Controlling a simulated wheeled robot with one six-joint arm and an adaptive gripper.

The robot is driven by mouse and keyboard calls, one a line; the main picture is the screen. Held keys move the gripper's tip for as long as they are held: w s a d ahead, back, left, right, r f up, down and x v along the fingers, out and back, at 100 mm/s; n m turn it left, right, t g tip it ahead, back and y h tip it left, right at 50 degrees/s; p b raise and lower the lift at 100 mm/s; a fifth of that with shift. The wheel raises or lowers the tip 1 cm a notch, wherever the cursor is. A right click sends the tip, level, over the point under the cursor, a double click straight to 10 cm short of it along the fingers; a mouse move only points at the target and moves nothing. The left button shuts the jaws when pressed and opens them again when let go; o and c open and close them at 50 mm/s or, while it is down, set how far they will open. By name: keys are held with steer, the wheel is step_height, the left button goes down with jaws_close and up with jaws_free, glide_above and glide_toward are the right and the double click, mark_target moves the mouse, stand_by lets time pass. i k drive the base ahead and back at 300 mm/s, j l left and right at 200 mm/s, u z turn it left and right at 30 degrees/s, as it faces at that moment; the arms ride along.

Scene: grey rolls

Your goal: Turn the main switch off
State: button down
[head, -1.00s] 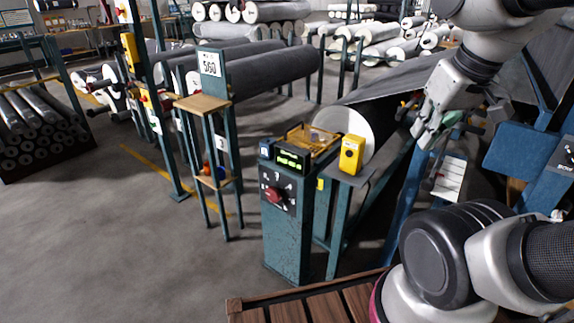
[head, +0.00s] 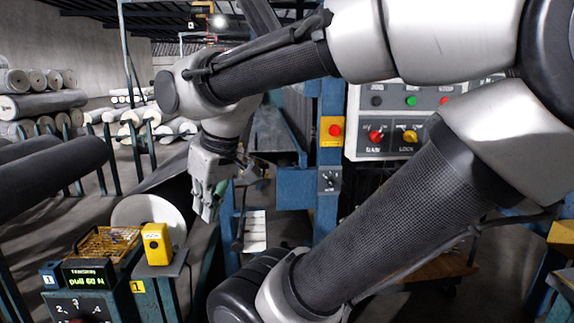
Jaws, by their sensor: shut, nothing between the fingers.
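A pale control panel (head: 353,90) stands right of centre in the head view, partly hidden behind my arm. On its dark lower plate is a red rotary knob (head: 375,136) with a label below that seems to read MAIN. A yellow knob (head: 409,137) labelled LOCK sits to its right. The exact angle of the red knob is hard to tell. My gripper (head: 208,210) points down at centre left, shut and empty. It is well left of the panel and lower in the picture, apart from both knobs.
A red button on a yellow plate (head: 335,131) and a small black selector (head: 328,181) are on the blue post left of the panel. A yellow box (head: 157,245) and a green-lit display (head: 86,273) stand at lower left. Grey rolls (head: 50,170) lie behind.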

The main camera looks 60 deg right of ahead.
mark_target(375, 135)
steer(key=z, duration=2.5)
